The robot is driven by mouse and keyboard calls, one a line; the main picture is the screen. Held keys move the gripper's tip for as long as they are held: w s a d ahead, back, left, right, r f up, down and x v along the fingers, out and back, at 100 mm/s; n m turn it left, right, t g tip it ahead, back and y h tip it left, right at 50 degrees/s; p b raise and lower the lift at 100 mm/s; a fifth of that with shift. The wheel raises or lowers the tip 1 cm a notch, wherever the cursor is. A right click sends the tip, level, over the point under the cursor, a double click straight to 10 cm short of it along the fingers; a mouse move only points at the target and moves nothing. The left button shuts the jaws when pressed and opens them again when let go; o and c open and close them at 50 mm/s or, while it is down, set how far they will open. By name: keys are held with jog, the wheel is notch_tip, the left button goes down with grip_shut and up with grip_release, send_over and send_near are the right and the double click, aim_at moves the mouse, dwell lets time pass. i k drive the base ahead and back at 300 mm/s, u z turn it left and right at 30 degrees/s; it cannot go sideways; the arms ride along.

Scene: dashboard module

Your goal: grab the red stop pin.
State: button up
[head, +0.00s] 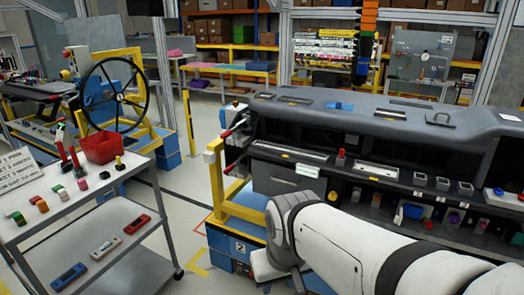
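Several red parts could be the stop pin, and I cannot tell which one it is. A small upright red piece (340,157) stands on the front ledge of the dark dashboard module (400,125). A red bar (235,130) sticks out at the module's left end. Two upright red-handled pieces (77,163) stand on the grey cart's top at left, beside a red bin (101,147). My white arm reaches in from the lower right, in front of the module. Its end bends down at the bottom edge, and my gripper's fingers do not show.
The grey cart (105,213) carries small coloured parts on top and several handheld devices on its lower shelf. A yellow frame (217,180) borders the module's left end. A black steering wheel (113,95) stands behind the cart. Open floor lies between cart and module.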

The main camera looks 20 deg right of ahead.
aim_at(342, 151)
jog(key=u, duration=1.55)
jog(key=i, duration=2.05)
jog(key=z, duration=3.65)
jog(key=i, duration=1)
